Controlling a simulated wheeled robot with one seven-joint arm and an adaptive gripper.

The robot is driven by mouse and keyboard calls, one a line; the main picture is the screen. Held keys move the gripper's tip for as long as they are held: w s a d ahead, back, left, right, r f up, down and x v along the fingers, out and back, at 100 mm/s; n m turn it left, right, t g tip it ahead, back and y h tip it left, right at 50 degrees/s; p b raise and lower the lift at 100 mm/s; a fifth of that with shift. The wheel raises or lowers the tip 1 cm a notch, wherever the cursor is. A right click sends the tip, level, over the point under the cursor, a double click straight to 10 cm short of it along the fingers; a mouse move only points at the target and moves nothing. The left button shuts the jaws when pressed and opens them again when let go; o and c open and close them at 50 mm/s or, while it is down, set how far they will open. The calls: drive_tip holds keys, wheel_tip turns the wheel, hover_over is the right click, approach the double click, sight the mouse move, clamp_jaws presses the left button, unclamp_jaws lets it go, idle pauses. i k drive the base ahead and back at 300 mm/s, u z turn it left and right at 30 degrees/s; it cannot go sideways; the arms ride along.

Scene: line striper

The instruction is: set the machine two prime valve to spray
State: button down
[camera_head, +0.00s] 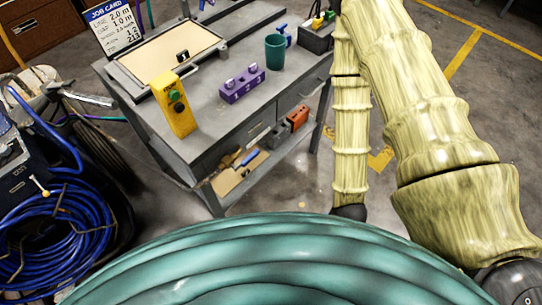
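My gripper is not in view; my pale yellow, ringed arm rises along the right side and leaves the top edge. No valve marked as machine two's prime valve can be made out, and no spray marking is readable. A machine with a coiled blue hose (58,232) stands at the left, cut by the frame edge. A small pale knob on a thin stem (40,186) shows on it; its function and setting cannot be told. A purple block (242,84) on the grey workbench (218,128) carries small pale parts on top and white marks on its front.
Open floor lies to the right.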

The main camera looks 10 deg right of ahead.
sight(248, 159)
drive_tip(key=u, duration=0.55)
drive_tip(key=k, duration=1.3)
drive_tip(key=z, duration=0.05)
drive_tip(key=i, duration=0.85)
drive_tip(key=u, duration=0.1)
